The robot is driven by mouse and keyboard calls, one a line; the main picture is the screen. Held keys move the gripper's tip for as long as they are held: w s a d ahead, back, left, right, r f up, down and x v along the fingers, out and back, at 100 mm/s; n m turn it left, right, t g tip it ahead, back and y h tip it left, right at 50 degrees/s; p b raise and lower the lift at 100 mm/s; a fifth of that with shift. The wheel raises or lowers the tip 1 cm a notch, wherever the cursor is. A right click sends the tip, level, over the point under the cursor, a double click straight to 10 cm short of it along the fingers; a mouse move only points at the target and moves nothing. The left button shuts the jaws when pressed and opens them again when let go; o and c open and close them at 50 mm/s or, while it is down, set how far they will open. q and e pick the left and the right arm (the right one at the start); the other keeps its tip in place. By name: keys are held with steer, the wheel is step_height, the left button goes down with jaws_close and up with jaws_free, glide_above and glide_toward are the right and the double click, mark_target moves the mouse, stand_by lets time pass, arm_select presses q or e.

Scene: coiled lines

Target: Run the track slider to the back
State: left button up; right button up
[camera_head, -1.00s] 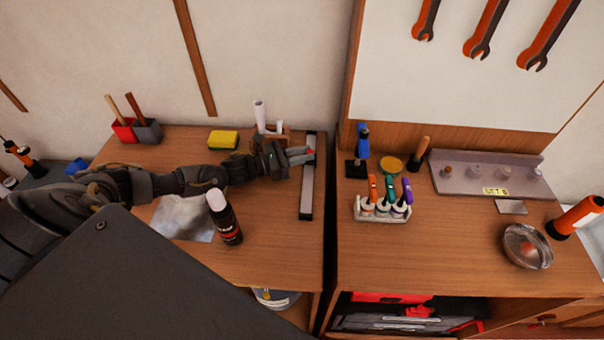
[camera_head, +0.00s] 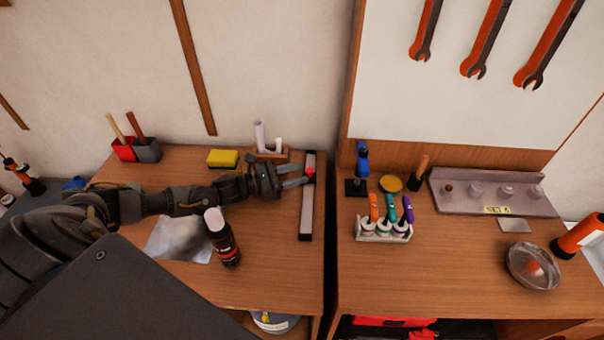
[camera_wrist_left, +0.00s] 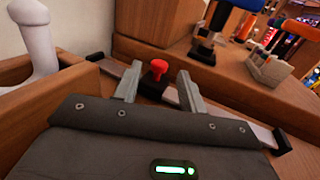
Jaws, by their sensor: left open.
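The track (camera_head: 306,215) is a pale strip with dark end caps, running front to back along the right edge of the left worktop. In the left wrist view the red knob (camera_wrist_left: 158,67) stands just beyond and between the two separated fingers (camera_wrist_left: 159,87). The track (camera_wrist_left: 225,113) passes behind the fingers there. My right gripper is not in view.
A wooden holder with white pipe-like pieces (camera_head: 266,140) stands behind the gripper. A yellow sponge (camera_head: 223,159) and a dark spray can (camera_head: 223,240) are near my left arm.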

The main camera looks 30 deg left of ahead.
arm_select(q)
steer(key=b+v, duration=0.2)
steer(key=v, duration=0.6)
steer(key=shift+w+f, duration=0.1)
steer(key=shift+f, duration=0.05)
steer(key=shift+s+a, duration=0.3)
steer(key=shift+s, duration=0.05)
